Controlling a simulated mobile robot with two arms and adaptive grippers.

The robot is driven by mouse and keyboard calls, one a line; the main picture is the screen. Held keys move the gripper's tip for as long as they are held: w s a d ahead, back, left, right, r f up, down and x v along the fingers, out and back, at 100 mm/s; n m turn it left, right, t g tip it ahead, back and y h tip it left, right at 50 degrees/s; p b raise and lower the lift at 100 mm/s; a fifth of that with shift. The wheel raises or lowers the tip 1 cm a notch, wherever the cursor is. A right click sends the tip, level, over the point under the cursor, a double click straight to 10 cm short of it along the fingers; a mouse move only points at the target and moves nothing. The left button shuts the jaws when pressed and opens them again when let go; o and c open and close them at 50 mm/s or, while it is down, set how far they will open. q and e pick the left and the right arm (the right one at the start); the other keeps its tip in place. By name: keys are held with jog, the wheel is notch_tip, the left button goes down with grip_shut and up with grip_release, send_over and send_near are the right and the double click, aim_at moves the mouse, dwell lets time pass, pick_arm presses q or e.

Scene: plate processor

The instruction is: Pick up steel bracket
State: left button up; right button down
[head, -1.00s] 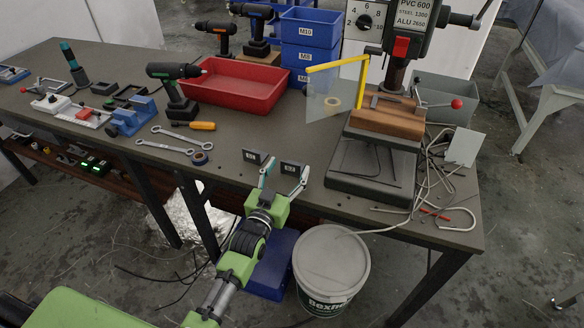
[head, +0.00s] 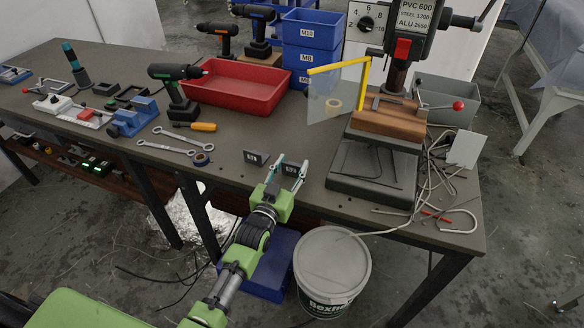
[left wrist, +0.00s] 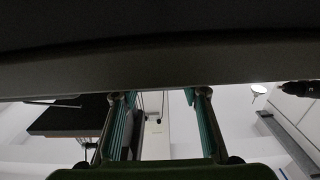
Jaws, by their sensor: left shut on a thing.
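Two small dark pieces with pale markings stand near the table's front edge in the head view: a left one (head: 256,157) and a right one (head: 291,169), which I take to be the steel bracket. My left gripper (head: 288,166) reaches in from the front, its fingers closed on the right piece, which they partly cover. The piece still appears at table level. In the left wrist view the two teal-padded fingers (left wrist: 161,105) point up to a broad dark band; the bracket cannot be made out there. My right gripper is not in view.
The drill press base (head: 372,185) stands close to the right of the gripper. A white bucket (head: 333,262) stands below the table's front edge.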

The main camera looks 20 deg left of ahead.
aim_at(291, 165)
pick_arm(q)
notch_tip(291, 165, up, 3)
jog(key=shift+r, duration=0.1)
jog(key=s+d+r+p, duration=0.1)
jog(key=s+d+r, duration=0.3)
jog(key=s+r, duration=0.75)
jog(key=s+a+f+y, duration=0.1)
jog(key=s+a+f, duration=0.1)
jog(key=s, duration=1.5)
jog(key=shift+s+a+n, duration=0.3)
jog(key=shift+s+a, duration=0.1)
jog(key=shift+a, duration=0.15)
